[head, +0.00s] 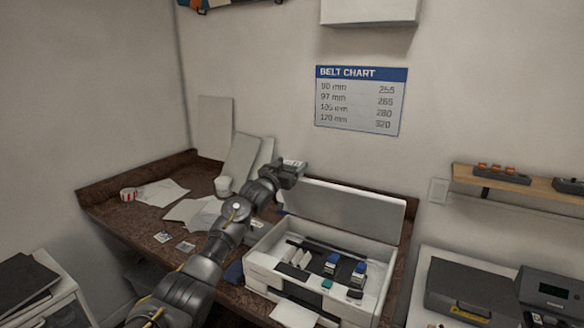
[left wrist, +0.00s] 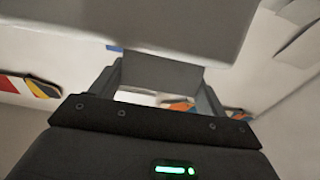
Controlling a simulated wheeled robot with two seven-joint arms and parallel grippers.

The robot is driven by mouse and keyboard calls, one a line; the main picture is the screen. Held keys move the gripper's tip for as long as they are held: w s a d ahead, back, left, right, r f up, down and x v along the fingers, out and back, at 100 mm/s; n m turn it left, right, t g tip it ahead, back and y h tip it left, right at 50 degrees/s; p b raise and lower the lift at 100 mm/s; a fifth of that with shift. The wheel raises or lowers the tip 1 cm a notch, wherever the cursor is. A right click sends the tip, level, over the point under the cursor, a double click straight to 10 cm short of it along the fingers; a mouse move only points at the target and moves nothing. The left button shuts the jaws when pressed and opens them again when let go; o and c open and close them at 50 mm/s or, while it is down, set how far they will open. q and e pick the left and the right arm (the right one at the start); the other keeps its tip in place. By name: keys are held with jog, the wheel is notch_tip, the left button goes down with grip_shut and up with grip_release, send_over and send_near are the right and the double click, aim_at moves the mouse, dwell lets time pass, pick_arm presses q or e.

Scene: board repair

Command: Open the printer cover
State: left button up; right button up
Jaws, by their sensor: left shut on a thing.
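The white printer (head: 262,272) stands on the brown desk with its cover (head: 345,210) raised and tilted back near upright, so the inside shows. Blue and dark cartridge-like parts (head: 333,264) sit inside it. My left gripper (head: 292,168) is at the cover's upper left corner, shut on the cover. In the left wrist view the cover (left wrist: 160,22) is a large pale panel across the top, and its edge meets the fingers of the left gripper (left wrist: 160,72). The exact contact is partly hidden. My right gripper is not in view.
A white cup (head: 223,184), papers (head: 160,192) and a red-white roll (head: 128,194) lie on the desk (head: 130,217) at left. Panels (head: 240,160) lean on the wall behind. A wall shelf (head: 520,185) and dark devices (head: 475,290) are at right.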

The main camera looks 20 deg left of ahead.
pick_arm(q)
jog(key=o, duration=1.1)
jog(key=shift+c, duration=0.2)
jog(key=o, duration=0.3)
jog(key=shift+w, duration=0.1)
jog(key=shift+o, duration=0.2)
jog(key=shift+s+a+f, duration=0.1)
jog(key=shift+s+f, duration=0.15)
jog(key=shift+s, duration=0.3)
jog(key=b+v, duration=0.3)
jog(key=v, duration=0.6)
jog(key=shift+s, duration=0.35)
